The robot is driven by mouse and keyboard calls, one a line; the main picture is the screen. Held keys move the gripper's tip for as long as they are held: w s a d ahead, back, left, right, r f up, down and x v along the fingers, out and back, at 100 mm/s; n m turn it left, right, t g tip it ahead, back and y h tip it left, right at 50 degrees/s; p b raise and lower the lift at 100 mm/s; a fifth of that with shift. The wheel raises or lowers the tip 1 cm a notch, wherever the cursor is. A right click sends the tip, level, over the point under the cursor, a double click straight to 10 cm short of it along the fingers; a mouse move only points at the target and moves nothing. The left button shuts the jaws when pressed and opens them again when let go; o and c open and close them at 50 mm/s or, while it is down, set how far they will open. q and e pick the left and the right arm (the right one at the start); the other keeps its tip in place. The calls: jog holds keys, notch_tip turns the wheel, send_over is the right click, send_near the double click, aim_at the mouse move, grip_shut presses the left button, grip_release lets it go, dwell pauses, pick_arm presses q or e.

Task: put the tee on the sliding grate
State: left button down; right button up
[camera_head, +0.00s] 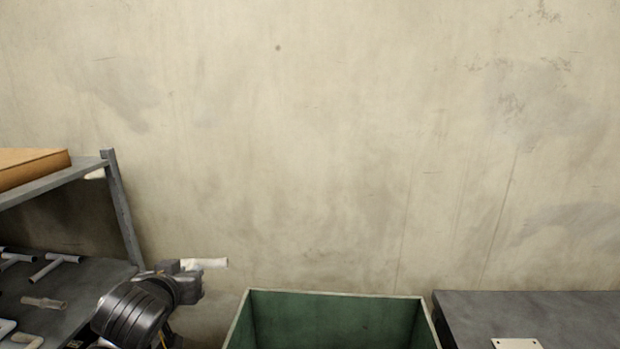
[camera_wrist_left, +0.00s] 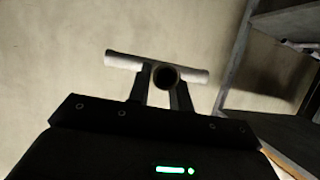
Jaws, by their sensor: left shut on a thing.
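My left gripper (camera_head: 190,275) is raised between the shelf and the green bin. It is shut on a white tee (camera_head: 207,263). In the left wrist view the tee (camera_wrist_left: 190,72) lies crosswise beyond the fingertips, its round open end facing the camera between the two fingers (camera_wrist_left: 162,82). In the head view most of the tee is hidden by the gripper. I cannot make out the sliding grate for sure; the inside of the green bin (camera_head: 250,297) shows only its upper walls. My right gripper is not in view.
A metal shelf (camera_head: 120,210) stands at the left, with several pipe pieces (camera_head: 50,267) on its lower board and a brown box (camera_head: 30,167) on top. A dark table (camera_head: 580,312) with a pale plate (camera_head: 517,343) is at the right. A bare wall stands behind.

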aim_at(205, 267)
pick_arm(q)
jog(key=shift+s+d+r+m+h, duration=0.25)
jog(key=shift+s+d, duration=0.1)
jog(key=shift+d, duration=0.25)
jog(key=shift+s+d+r+m+h, duration=0.15)
jog(key=shift+s+d+r+h, duration=0.15)
jog(key=shift+d, duration=0.25)
jog(key=shift+d+f, duration=0.15)
